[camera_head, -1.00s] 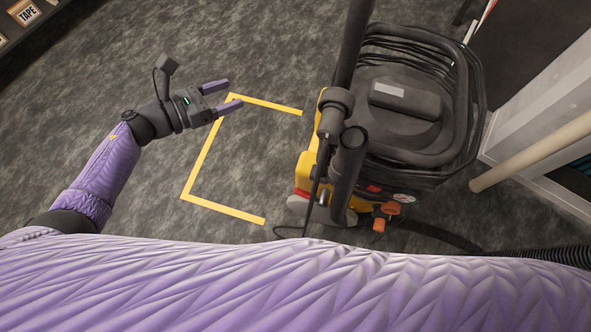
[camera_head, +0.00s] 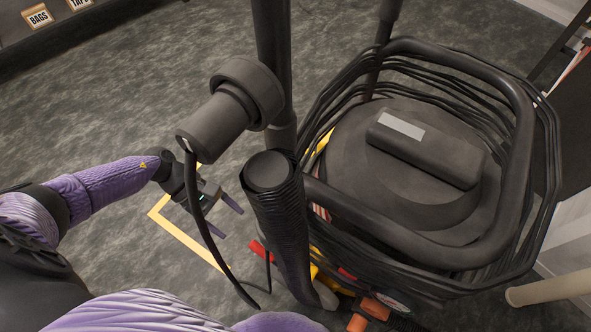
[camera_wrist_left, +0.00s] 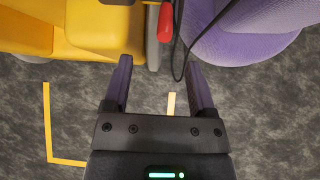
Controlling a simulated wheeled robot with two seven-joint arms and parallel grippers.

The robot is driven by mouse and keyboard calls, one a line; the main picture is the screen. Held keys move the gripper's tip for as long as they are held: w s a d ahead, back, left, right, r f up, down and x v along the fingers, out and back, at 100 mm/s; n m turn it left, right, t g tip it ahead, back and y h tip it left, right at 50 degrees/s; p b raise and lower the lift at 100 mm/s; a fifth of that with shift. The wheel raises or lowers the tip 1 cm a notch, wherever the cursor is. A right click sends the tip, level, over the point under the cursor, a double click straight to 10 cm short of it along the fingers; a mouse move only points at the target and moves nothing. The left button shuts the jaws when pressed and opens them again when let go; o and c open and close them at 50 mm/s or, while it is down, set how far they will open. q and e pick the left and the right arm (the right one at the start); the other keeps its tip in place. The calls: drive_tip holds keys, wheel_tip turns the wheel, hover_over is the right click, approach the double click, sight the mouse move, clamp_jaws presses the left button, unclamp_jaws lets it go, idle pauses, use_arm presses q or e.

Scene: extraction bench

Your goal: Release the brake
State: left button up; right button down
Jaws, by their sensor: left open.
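The machine is a yellow and black extractor (camera_head: 415,150) with a dark round lid and a looped handle. A red lever (camera_wrist_left: 165,22) shows at its yellow body's edge in the left wrist view, ahead of the fingertips and apart from them. A red part, likely the same lever, shows low beside the ribbed hose (camera_head: 262,255) in the head view. My left gripper (camera_head: 231,223) is open and empty, left of the machine's lower side; its two fingers also show in the left wrist view (camera_wrist_left: 160,68). No label marks the brake. My right gripper is out of view.
A thick black pole (camera_head: 272,60) and ribbed hose (camera_head: 275,215) rise between me and the machine. A thin black cable (camera_wrist_left: 190,45) hangs near the lever. Yellow tape (camera_head: 185,238) marks the floor. Open carpet lies left. A pale pipe (camera_head: 548,290) is at right.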

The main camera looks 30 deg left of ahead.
sight(251, 244)
use_arm(q)
drive_tip(key=b+x, duration=0.1)
drive_tip(key=x, duration=0.5)
drive_tip(key=b+x, duration=0.1)
drive_tip(key=x, duration=0.2)
drive_tip(key=shift+s+f+b, duration=0.3)
drive_tip(key=shift+s+f, duration=0.1)
drive_tip(key=shift+f, duration=0.2)
drive_tip(key=shift+d+f, duration=0.15)
drive_tip(key=shift+d, duration=0.05)
clamp_jaws()
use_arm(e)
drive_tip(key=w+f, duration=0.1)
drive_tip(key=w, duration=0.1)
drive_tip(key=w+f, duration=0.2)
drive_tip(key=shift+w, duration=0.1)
